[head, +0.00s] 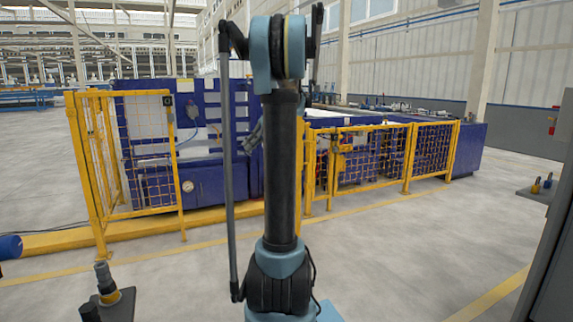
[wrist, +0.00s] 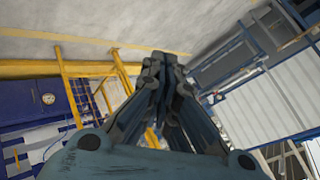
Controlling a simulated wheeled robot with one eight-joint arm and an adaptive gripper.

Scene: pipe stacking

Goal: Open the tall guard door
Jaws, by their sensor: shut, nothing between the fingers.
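A tall yellow-framed mesh guard panel (head: 150,150), which looks like the tall guard door, stands at the left in front of a blue machine. A small dark fitting (head: 167,100) sits at its upper right corner. I cannot tell whether it is latched. An open gap shows between this panel and my arm. My gripper (head: 253,138) is partly hidden behind my arm, to the right of the panel and apart from it. In the wrist view my gripper (wrist: 162,62) is shut and empty, with yellow guard framing (wrist: 90,70) beyond it; any contact is unclear.
Lower yellow mesh fencing (head: 375,160) runs to the right. The blue machine (head: 215,180) stands behind the guards. A yellow floor beam (head: 60,242) lies at the left. A dark post-like item (head: 105,285) is at front left, a grey cabinet (head: 550,255) at right. Floor between is clear.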

